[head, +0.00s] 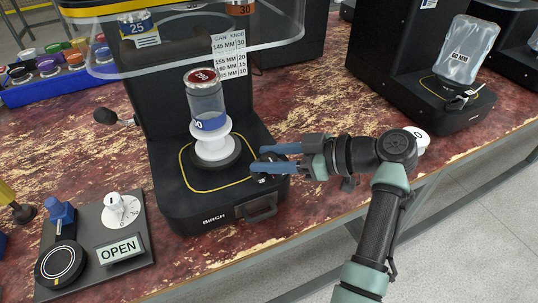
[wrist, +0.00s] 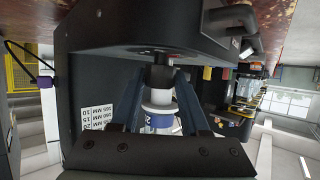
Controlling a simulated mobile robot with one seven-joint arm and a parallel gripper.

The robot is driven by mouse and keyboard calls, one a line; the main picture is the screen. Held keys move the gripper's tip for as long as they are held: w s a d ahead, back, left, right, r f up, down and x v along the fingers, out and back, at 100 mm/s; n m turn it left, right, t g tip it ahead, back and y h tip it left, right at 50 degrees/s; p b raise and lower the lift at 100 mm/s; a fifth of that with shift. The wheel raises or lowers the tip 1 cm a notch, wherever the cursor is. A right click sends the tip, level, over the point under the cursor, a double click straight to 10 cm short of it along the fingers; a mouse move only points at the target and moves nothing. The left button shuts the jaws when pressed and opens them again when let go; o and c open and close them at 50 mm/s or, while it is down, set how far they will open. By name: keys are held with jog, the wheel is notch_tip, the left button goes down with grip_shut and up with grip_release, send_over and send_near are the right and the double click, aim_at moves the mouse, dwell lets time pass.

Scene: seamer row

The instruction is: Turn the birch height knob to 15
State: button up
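The machine marked BIRCH (head: 214,218) stands mid-table. A red-topped clear can (head: 206,98) with a blue band is on its white pedestal (head: 211,146). A card (head: 229,58) on the machine pairs can heights with knob numbers, 160 MM with 15. A white dial (head: 121,210) with a pointer is on the control panel at left; I cannot tell whether it is the height knob, and its reading is too small. My gripper (head: 258,159) is open and empty, right of the pedestal at its base's right side. In the wrist view, the pedestal (wrist: 158,98) shows beyond the parted fingers.
The control panel (head: 84,278) also has a black round button and an OPEN sign. A clear guard (head: 180,50) hangs over the machine. A blue tray (head: 45,92) of colored knobs stands back left. Another machine (head: 470,112) with a bagged 60 MM item is at right.

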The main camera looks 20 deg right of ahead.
jog(key=o, duration=0.3)
jog(key=shift+r, duration=0.1)
jog(key=p+v, duration=0.2)
jog(key=v, duration=1.1)
